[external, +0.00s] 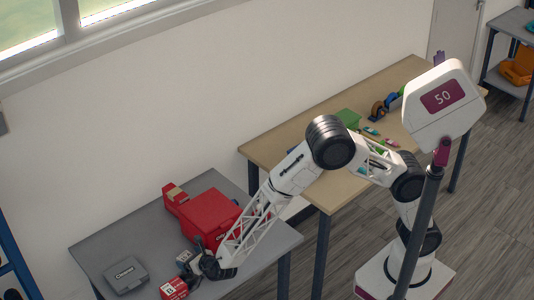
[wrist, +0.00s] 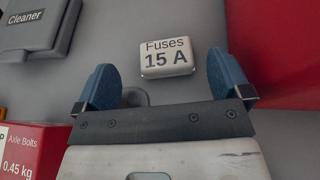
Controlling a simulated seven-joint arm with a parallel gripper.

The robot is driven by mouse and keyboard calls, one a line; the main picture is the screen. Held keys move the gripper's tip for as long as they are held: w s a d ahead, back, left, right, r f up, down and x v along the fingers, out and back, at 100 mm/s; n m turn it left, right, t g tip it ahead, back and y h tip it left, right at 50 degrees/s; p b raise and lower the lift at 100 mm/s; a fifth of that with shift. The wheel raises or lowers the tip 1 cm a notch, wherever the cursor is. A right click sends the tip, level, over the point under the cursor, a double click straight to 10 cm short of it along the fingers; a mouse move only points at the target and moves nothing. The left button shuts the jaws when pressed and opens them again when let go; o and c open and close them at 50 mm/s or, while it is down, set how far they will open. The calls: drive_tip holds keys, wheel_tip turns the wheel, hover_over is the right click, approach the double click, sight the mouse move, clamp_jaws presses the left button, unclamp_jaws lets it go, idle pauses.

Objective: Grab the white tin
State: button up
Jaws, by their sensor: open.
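The white tin (wrist: 167,60), with a lettered top reading "Fuses 15 A", lies on the grey table. In the wrist view it sits between the tips of my two blue fingers, with clear gaps on both sides. My gripper (wrist: 160,66) is open and empty, and I cannot tell its height above the tin. In the external view my gripper (external: 203,264) is low over the near part of the grey table. A small pale item beside it there looks like the tin (external: 184,257), partly hidden by the gripper.
A red box of axle bolts (wrist: 30,150) stands left of my gripper. A grey cleaner case (wrist: 38,30) lies beyond it. A large red case (external: 210,214) stands close on the other side. A wooden table (external: 290,146) with small items stands behind my arm.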

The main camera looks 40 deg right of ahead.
sight(183, 255)
idle(0.3)
drive_tip(key=shift+d+x, duration=0.15)
drive_tip(key=shift+x, duration=0.7)
drive_tip(key=shift+d+x, duration=0.1)
drive_tip(key=shift+x, duration=1.65)
drive_tip(key=c, duration=1)
drive_tip(key=shift+r, duration=0.1)
drive_tip(key=shift+r, duration=4.9)
